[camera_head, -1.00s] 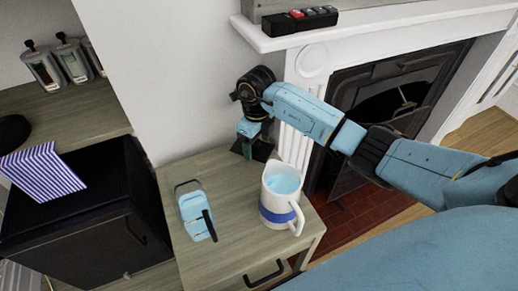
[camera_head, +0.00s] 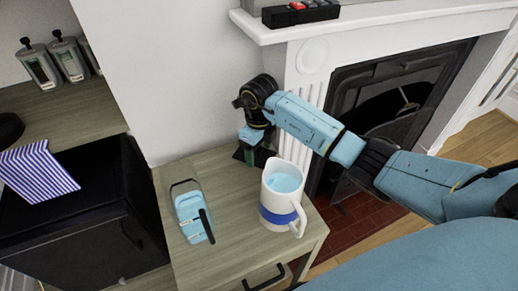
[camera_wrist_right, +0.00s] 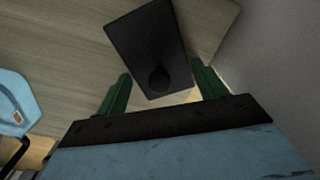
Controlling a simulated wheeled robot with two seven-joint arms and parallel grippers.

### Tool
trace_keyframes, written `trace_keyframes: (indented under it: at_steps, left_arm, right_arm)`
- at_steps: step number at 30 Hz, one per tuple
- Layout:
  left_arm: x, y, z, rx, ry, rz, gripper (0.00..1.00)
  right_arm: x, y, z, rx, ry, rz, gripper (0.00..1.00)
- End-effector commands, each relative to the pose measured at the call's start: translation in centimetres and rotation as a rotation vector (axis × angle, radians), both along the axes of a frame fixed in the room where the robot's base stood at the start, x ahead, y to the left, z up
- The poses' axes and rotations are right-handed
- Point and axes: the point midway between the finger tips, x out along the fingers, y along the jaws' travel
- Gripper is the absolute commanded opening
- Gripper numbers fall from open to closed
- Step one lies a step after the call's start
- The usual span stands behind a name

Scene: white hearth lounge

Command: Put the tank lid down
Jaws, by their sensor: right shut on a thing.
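The tank lid, a black rectangular plate with a round knob, shows in the right wrist view (camera_wrist_right: 148,42). Its knob lies between the green fingers of my right gripper (camera_wrist_right: 159,80), which is shut on the lid. In the head view my right gripper (camera_head: 256,154) points down at the table's back edge by the wall, behind the jug, and mostly hides the lid. I cannot tell whether the lid touches the tabletop. A light blue tank-like container (camera_head: 191,213) with a wire loop and black handle stands on the table to the left. My left gripper is out of view.
A white jug (camera_head: 272,229) with a blue band and water stands on the wooden table (camera_head: 222,258), close to my right gripper. The fireplace (camera_head: 385,95) and its mantel are right of it.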

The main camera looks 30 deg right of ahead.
Motion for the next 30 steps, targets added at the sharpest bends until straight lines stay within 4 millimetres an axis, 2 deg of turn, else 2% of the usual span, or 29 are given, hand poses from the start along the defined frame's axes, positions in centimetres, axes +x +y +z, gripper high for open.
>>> trace_keyframes:
  at_steps: [3, 4, 9, 21, 30]
  left_arm:
    - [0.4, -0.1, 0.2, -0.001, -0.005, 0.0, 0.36]
    - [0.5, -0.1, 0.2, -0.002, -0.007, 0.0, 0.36]
    - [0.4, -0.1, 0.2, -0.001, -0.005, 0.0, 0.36]
    - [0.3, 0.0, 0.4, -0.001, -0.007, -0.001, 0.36]
    - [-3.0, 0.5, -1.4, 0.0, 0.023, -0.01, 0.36]
  right_arm:
    - [0.0, 0.0, -0.3, -0.001, 0.0, 0.0, 0.48]
    - [0.0, 0.0, -0.3, -0.001, 0.0, 0.0, 0.71]
    - [0.0, 0.0, -0.2, 0.0, 0.0, 0.0, 0.93]
    - [0.0, 0.0, 0.2, 0.0, -0.001, 0.0, 0.94]
    - [0.1, -0.1, 5.2, -0.002, -0.003, 0.001, 0.94]
